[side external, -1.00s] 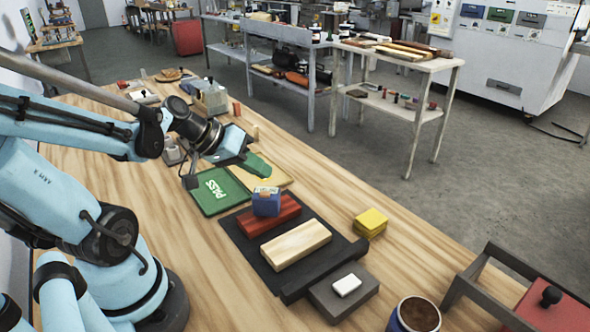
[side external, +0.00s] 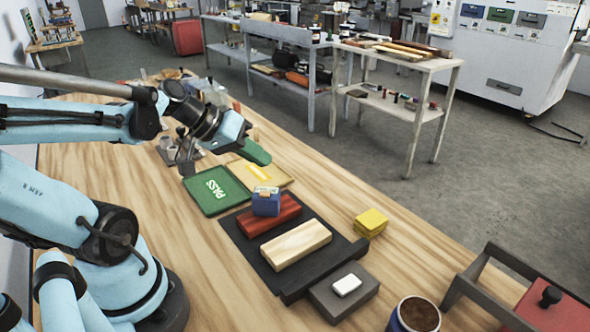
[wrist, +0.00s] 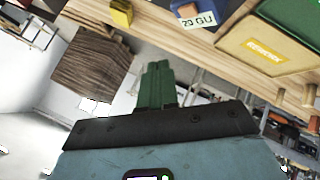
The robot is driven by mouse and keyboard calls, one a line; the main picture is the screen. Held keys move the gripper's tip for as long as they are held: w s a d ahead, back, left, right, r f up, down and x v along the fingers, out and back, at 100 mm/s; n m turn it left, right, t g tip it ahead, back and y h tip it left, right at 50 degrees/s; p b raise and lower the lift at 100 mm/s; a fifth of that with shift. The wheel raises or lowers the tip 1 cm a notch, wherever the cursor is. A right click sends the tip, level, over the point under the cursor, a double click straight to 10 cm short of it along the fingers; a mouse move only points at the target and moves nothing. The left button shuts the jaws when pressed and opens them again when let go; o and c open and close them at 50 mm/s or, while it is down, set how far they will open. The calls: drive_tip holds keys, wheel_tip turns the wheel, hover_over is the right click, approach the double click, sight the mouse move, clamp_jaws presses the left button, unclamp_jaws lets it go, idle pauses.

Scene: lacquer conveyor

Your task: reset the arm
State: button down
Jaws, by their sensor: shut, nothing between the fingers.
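My gripper (side external: 255,152) is in the air above the far end of the bench, just past the green PASS mat (side external: 207,191) and the yellow mat (side external: 268,174). It points to the right and slightly down in the side view. In the wrist view its two green fingers (wrist: 157,85) lie together, with nothing between them. My arm reaches in from the left. Nothing is seen touching the fingers.
A blue box (side external: 266,202) sits on a red block (side external: 268,217), beside a pale wood block (side external: 296,244), on a black mat (side external: 245,248). Small items crowd the far end.

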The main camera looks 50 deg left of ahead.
drive_tip(key=d+f+m+g+y, duration=0.1)
drive_tip(key=d+m+y, duration=0.1)
drive_tip(key=d+m, duration=0.3)
drive_tip(key=shift+d+g+y, duration=0.3)
drive_tip(key=shift+d+y, duration=0.1)
drive_tip(key=shift+d, duration=1.25)
